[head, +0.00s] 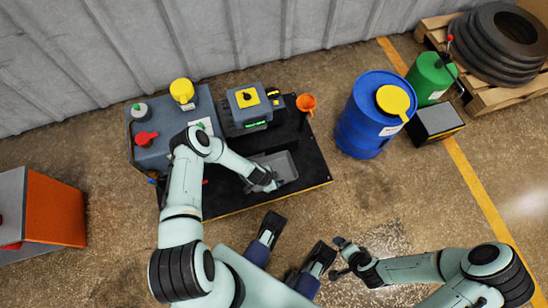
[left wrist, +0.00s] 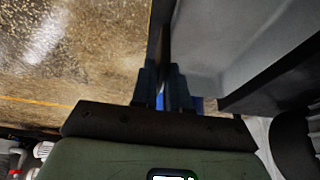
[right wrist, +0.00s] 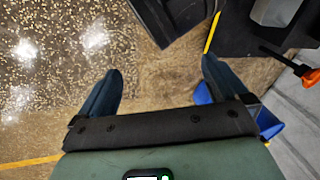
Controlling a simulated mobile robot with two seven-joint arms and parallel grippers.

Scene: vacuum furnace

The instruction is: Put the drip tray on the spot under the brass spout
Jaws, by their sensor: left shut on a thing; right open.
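The drip tray is a grey open rectangular tray (head: 288,165) at the right part of the black bench top, in front of the pump unit. My left gripper (head: 268,182) is shut on its near-left wall. In the left wrist view the fingers (left wrist: 165,88) pinch the thin rim of the tray (left wrist: 235,35). I cannot tell whether the tray touches the bench top. The brass spout and the spot under it cannot be made out; my left arm covers part of the bench. My right gripper (head: 340,257) is open and empty, low over the floor; its spread fingers show in the right wrist view (right wrist: 160,90).
The black bench (head: 310,172) carries a blue-grey pump unit (head: 160,150) with yellow and red caps, a control box (head: 248,102) and an orange funnel (head: 306,103). A blue drum (head: 362,115) stands right of it. An orange cabinet (head: 52,208) stands left. Floor between is clear.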

